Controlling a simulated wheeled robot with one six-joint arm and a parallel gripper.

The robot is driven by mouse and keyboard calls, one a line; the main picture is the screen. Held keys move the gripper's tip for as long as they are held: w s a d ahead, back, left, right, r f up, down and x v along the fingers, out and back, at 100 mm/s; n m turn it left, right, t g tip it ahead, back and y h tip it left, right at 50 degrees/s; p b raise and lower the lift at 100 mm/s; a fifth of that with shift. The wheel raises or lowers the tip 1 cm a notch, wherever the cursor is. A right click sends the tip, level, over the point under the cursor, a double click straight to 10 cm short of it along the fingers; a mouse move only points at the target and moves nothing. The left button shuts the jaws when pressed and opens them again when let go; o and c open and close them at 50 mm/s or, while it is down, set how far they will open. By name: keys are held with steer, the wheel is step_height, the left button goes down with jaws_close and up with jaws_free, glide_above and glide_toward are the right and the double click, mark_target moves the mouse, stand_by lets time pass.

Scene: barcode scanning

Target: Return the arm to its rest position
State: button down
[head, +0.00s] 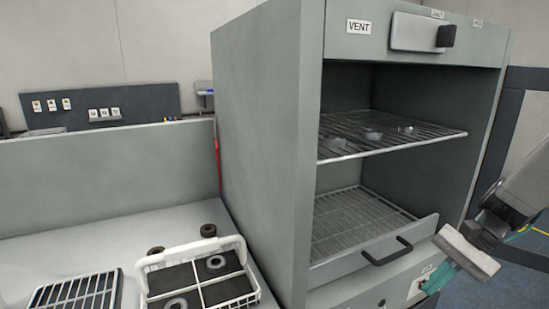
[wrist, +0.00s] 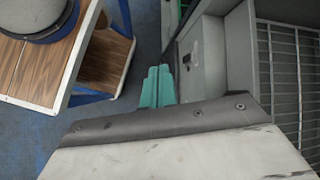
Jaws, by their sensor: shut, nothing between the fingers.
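My gripper (head: 438,279) is at the right in the head view, in front of the open cabinet's lower right side. Its teal fingers point down and to the left. In the wrist view the teal fingers (wrist: 157,86) lie side by side, shut, with nothing held. The fingers appear apart from the cabinet front. My arm comes in from the right edge of the head view. The rest position itself is not marked in either view.
The grey cabinet (head: 262,150) stands open, with rings on its upper wire shelf (head: 345,153) and a handled lower drawer (head: 385,248). Its door frame (head: 507,110) is at the right. A white basket (head: 150,262) with rings and a black rack (head: 75,292) are on the left counter.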

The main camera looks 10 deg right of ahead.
steer(key=s+a+r+n+t+h, duration=0.2)
steer(key=s+a+r+n+h, duration=0.6)
steer(key=s+a+r+n, duration=0.2)
steer(key=shift+s+n, duration=0.55)
steer(key=shift+n, duration=0.15)
steer(key=shift+r, duration=0.1)
